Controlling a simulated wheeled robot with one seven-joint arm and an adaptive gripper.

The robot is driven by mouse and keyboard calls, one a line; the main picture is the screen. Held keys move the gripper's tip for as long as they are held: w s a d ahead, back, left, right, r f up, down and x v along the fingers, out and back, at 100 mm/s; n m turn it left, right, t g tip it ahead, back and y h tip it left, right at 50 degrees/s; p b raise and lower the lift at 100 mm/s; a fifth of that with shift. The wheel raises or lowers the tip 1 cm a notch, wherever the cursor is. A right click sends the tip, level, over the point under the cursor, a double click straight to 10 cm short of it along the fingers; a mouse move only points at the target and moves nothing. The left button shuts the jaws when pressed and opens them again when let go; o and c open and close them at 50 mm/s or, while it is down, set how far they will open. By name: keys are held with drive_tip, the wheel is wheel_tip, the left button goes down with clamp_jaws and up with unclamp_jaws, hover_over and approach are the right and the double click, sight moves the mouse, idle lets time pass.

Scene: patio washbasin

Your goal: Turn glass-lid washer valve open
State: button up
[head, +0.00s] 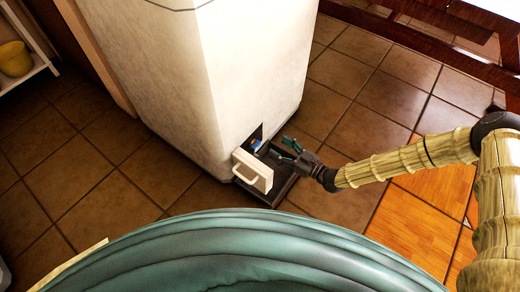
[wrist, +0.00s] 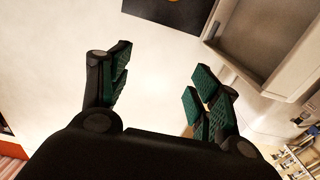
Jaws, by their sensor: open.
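The white washer body (head: 200,70) stands on the tiles in the head view. Low on its corner is a dark opening (head: 257,133) with a small blue part in it (head: 256,145); I cannot tell whether this is the valve. A white flap with a handle (head: 252,172) stands out from the opening. My gripper (head: 283,147) is open and empty, just right of the opening and flap. In the wrist view my gripper (wrist: 160,72) faces a pale wall. A dark opening (wrist: 165,12) shows at the top edge, cut off by the frame. No valve is clearly visible there.
A dark tray (head: 277,192) lies on the floor below the flap. A large teal rounded object (head: 250,250) fills the bottom of the head view. A grey recessed panel (wrist: 265,40) is at right in the wrist view. Tiled floor is free right of the washer.

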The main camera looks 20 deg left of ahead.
drive_tip(key=b, duration=0.8)
approach(258, 146)
drive_tip(key=shift+b+x, duration=2.2)
drive_tip(key=shift+x, duration=2.6)
drive_tip(key=shift+f, duration=0.1)
drive_tip(key=c, duration=1)
